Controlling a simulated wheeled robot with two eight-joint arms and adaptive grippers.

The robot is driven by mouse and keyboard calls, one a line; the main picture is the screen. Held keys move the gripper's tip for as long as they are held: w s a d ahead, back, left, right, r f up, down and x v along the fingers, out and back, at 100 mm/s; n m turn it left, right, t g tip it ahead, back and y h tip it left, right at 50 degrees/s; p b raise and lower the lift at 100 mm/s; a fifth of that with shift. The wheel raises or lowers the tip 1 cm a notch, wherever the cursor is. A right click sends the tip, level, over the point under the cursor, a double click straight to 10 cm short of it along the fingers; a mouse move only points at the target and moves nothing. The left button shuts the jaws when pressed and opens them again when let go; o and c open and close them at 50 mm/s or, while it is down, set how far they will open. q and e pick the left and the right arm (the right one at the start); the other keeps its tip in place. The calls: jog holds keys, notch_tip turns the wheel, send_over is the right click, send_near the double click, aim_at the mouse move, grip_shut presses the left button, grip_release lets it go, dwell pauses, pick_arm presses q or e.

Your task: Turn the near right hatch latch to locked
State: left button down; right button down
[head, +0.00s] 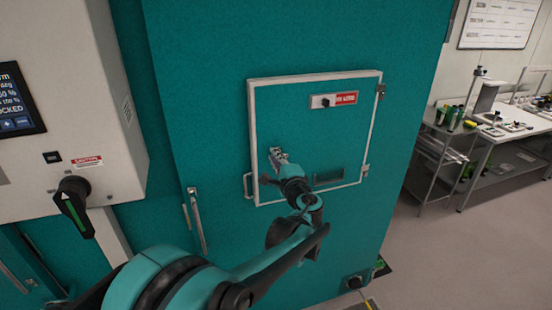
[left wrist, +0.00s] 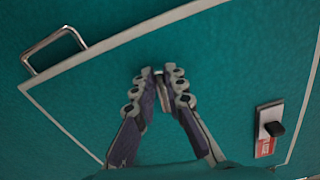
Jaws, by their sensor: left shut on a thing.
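The hatch (head: 350,140) is a teal door with a pale frame, set in the large teal chamber wall. My left gripper (head: 278,155) reaches up to the left middle of the hatch, facing its surface. In the left wrist view, its two fingers (left wrist: 160,80) are closed together at the hatch face on a small metal part (left wrist: 158,74), which looks like the latch. The fingers hide most of it, so I cannot tell its turn angle. The right gripper is not in view.
A control box with a black rotary switch (head: 74,200) stands left. Open floor (head: 430,250) and a bench lie right.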

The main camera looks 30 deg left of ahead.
pick_arm(q)
jog(key=shift+f+n, duration=0.15)
jog(key=shift+n, duration=0.75)
jog(key=c, duration=1.6)
grip_release()
jog(key=shift+o, duration=0.2)
jog(key=shift+s, duration=0.1)
jog(key=v, duration=1.2)
